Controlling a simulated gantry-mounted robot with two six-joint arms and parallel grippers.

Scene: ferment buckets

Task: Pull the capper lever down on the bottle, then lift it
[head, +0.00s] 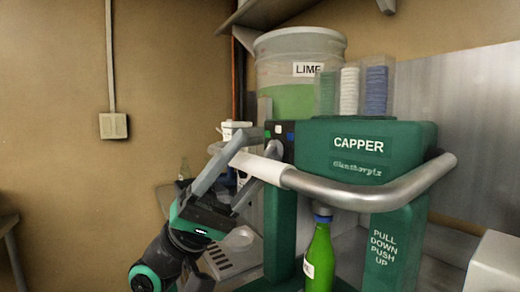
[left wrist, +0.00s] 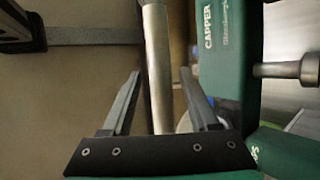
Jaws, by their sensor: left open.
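The green capper (head: 358,147) stands at the right with a grey metal lever (head: 345,192) bent across its front. A green bottle (head: 320,255) with a blue top stands upright under the capper head. My left gripper (head: 254,152) is open at the left arm of the lever. In the left wrist view the lever bar (left wrist: 157,60) runs between the two spread fingers of my left gripper (left wrist: 160,76), with gaps showing on both sides. The capper also shows there at the right (left wrist: 222,70). My right gripper is not in view.
A clear bucket labelled LIME (head: 300,75) stands behind the capper. Stacks of white caps (head: 349,92) and blue caps (head: 376,92) stand in clear tubes on top of it. A pale box (head: 495,263) is at the lower right.

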